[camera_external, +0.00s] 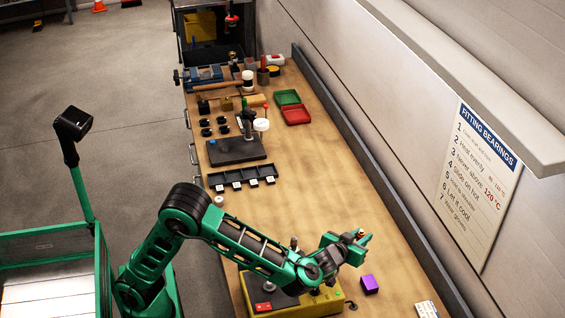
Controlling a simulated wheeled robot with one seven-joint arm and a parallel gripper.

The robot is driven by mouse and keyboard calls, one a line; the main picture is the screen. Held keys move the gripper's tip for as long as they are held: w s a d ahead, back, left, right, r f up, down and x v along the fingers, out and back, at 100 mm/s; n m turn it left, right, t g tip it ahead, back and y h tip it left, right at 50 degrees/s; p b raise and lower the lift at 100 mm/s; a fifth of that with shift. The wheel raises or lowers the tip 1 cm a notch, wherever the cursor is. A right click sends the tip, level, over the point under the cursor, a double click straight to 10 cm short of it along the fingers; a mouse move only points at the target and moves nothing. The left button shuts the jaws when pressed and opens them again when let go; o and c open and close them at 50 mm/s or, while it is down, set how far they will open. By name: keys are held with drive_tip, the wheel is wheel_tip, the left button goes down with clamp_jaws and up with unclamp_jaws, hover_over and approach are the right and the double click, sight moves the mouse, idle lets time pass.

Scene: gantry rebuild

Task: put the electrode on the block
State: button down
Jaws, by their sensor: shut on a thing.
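My gripper (362,238) is at the end of the green arm, raised over the near part of the bench. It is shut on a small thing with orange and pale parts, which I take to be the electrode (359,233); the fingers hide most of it.
A white card (426,309) lies to the right. The bench (310,180) middle is clear.

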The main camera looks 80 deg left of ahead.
drive_tip(key=shift+w+d+f, duration=0.4)
drive_tip(key=shift+d+f, duration=0.7)
drive_tip(key=shift+f, duration=0.3)
drive_tip(key=shift+w+d+f, duration=0.4)
drive_tip(key=shift+d+f, duration=0.75)
drive_tip(key=shift+f, duration=0.2)
drive_tip(key=shift+w+d+f, duration=0.4)
drive_tip(key=shift+d+f, duration=0.7)
drive_tip(key=shift+f, duration=0.3)
drive_tip(key=c, duration=1.6)
unclamp_jaws()
drive_tip(key=shift+f, duration=0.1)
drive_tip(key=shift+o, duration=0.2)
drive_tip(key=v, duration=1.2)
